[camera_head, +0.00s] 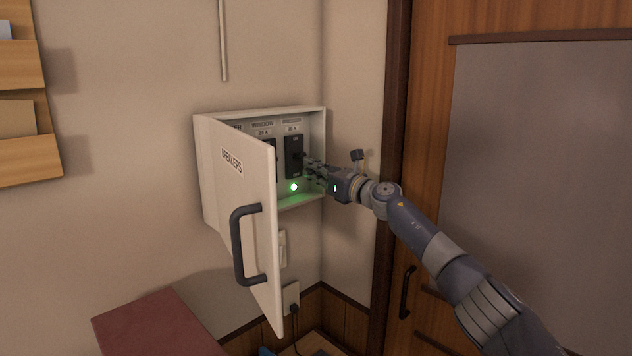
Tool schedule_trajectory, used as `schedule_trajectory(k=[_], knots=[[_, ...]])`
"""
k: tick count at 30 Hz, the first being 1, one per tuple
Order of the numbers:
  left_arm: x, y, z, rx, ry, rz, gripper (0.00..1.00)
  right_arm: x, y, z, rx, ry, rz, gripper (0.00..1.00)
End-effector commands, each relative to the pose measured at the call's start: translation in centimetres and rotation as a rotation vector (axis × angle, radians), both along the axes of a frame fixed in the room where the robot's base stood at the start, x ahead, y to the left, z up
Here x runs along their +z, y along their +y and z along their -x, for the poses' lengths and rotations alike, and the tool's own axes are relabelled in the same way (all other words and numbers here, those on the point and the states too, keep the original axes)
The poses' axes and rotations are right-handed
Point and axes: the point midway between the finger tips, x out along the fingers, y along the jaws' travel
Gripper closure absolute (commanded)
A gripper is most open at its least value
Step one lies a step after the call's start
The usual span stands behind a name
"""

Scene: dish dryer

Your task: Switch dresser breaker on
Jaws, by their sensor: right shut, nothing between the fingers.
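The white breaker box (314,128) is mounted on the wall near the corner, with its door (237,192) swung open toward me. Inside is a black breaker (293,150) on the right, and part of another breaker (273,158) shows to its left. The rest of the row is hidden behind the door. A green light (294,187) glows below the breakers. My right gripper (306,160) is shut and empty, its fingertips at the right breaker's front. I cannot tell if they touch it. My left gripper is out of view.
The open door with its dark handle (240,245) juts out left of my right arm. A wooden door (427,130) with a grey panel stands at the right. A reddish-brown surface (158,325) is at the lower left, and an outlet (291,296) with a plug is below the box.

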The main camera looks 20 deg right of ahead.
Motion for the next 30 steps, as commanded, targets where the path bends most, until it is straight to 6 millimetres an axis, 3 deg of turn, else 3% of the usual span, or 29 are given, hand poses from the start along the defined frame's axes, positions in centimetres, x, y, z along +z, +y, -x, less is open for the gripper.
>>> schedule_trajectory(k=[8,17,24,30], knots=[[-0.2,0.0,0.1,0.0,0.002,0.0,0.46,-0.4,0.0,0.1,0.0,0.001,0.0,1.0],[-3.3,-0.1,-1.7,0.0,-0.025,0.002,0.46,-3.9,-0.6,0.9,0.003,-0.003,0.0,1.0],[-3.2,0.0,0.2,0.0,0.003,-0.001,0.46,-0.2,-1.8,3.8,0.002,-0.009,0.007,1.0],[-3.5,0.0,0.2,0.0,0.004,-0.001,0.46,2.1,-2.5,6.2,0.002,-0.006,0.003,1.0]])
